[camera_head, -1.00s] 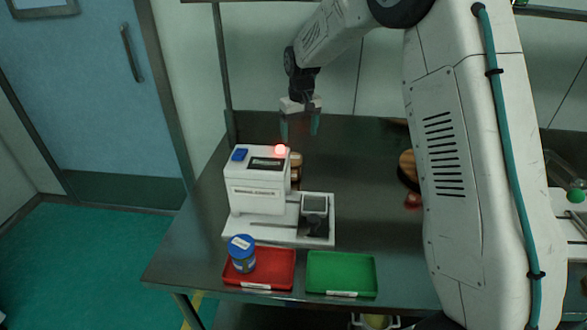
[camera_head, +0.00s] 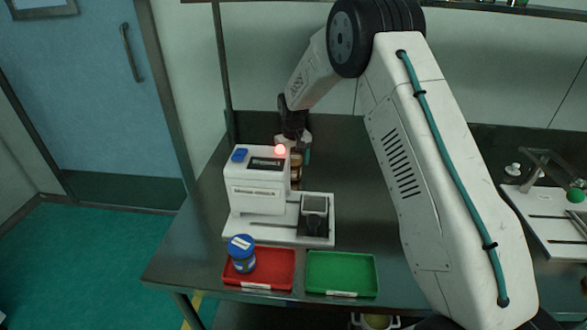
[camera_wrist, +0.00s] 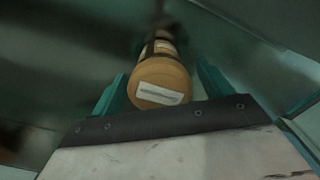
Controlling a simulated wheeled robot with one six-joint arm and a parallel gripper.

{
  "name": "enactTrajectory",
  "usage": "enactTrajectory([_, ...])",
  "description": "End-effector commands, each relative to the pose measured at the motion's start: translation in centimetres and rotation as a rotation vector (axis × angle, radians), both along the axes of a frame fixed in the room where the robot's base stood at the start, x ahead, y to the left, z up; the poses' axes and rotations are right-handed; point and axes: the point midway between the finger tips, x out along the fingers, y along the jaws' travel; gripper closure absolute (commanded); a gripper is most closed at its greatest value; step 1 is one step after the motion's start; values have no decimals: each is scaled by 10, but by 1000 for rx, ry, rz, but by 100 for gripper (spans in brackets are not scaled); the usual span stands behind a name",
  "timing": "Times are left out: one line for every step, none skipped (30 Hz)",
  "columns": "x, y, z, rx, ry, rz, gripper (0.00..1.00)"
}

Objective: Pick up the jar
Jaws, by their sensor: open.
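A jar with a tan lid and a white label (camera_wrist: 158,82) stands behind the white machine, where only part of its side (camera_head: 296,172) shows in the head view. My gripper (camera_head: 300,152) points down over it, behind the machine. In the wrist view my gripper (camera_wrist: 161,72) is open, with a teal finger on each side of the tan lid. I cannot tell whether the fingers touch the jar. Another jar with a blue lid (camera_head: 241,250) stands upright in the red tray (camera_head: 277,283), well away from my gripper.
The white machine (camera_head: 257,200) with a lit red light stands between the tan-lidded jar and the trays. A green tray (camera_head: 342,283) sits right of the red one. A white device (camera_head: 548,225) is at the right. The table middle is partly hidden by my arm.

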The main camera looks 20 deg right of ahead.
Motion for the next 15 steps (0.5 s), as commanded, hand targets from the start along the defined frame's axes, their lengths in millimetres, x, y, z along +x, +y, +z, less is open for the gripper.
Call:
enactTrajectory([0, 0, -2, 0, -1, 0, 21])
enactTrajectory([0, 0, -2, 0, -1, 0, 21])
enactTrajectory([0, 0, -2, 0, -1, 0, 21])
enactTrajectory([0, 0, -2, 0, -1, 0, 21])
enactTrajectory([0, 0, -2, 0, -1, 0, 21])
enactTrajectory([0, 0, -2, 0, -1, 0, 21])
enactTrajectory([0, 0, -2, 0, -1, 0, 27])
enactTrajectory([0, 0, -2, 0, -1, 0, 35])
enactTrajectory([0, 0, -2, 0, -1, 0, 46])
enactTrajectory([0, 0, -2, 0, -1, 0, 54])
enactTrajectory([0, 0, -2, 0, -1, 0, 63])
enactTrajectory([0, 0, -2, 0, -1, 0, 72])
enactTrajectory([0, 0, -2, 0, -1, 0, 72])
enactTrajectory([0, 0, -2, 0, -1, 0, 72])
enactTrajectory([0, 0, -2, 0, -1, 0, 72])
